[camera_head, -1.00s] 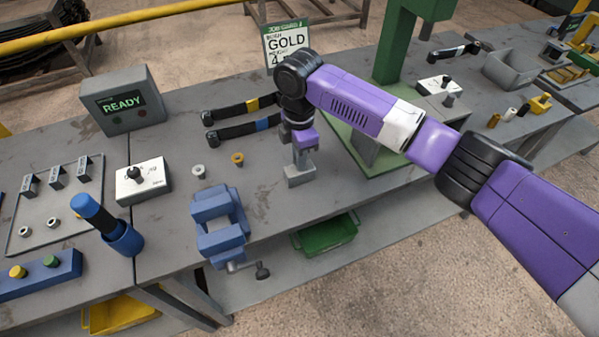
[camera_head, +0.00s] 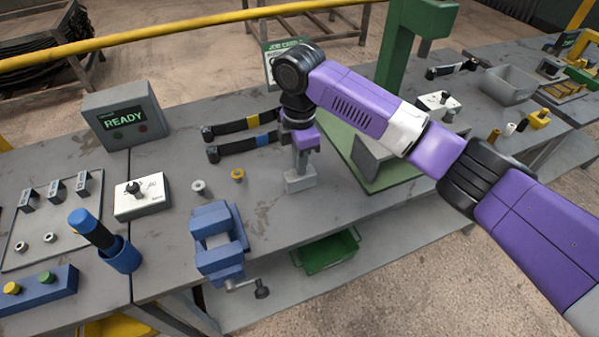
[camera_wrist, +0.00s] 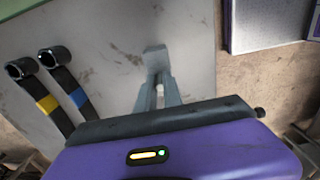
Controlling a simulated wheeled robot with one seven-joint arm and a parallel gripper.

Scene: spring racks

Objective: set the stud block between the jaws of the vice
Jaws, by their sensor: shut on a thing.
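The stud block (camera_head: 300,181) is a small grey block with an upright stud. My gripper (camera_head: 302,166) points down and is shut on the stud; the block hangs below the fingers. I cannot tell for sure whether its base clears the bench. In the wrist view the block (camera_wrist: 156,60) shows just beyond the fingertips (camera_wrist: 158,88). The blue vice (camera_head: 218,243) stands at the bench's front edge, left of and nearer than my gripper. The gap between its jaws looks empty. Its crank handle (camera_head: 261,291) sticks out at the front.
Two black wrenches (camera_head: 238,135) with yellow and blue bands lie behind my gripper. Grey and yellow rings (camera_head: 237,175) lie behind the vice. A green press (camera_head: 390,50) stands at the right. A white switch box (camera_head: 143,197) is at the left. Bench surface between block and vice is clear.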

